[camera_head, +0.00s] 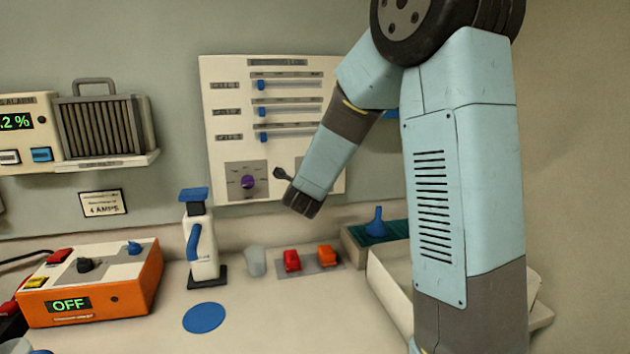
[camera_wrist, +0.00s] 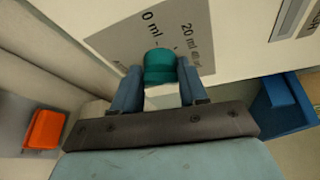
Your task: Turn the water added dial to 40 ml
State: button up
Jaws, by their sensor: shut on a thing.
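The water added dial has a teal round knob (camera_wrist: 160,64) in front of a grey label plate (camera_wrist: 117,39) in the wrist view. The plate reads 0 ml, 20 ml and, in smaller or partly cut print, 40 ml. My gripper (camera_wrist: 159,78) is shut on the knob, one blue-grey finger on each side. Which mark the knob points to cannot be made out.
The panel also carries several blue sliders and a purple knob (camera_head: 248,182).

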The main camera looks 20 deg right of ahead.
jog(key=shift+d+f, duration=0.15)
jog(key=shift+d, duration=0.05)
jog(key=o, duration=1)
jog(key=shift+a, duration=0.1)
jog(key=v, duration=1.3)
jog(key=shift+s+a, duration=0.2)
jog(key=shift+s, duration=0.15)
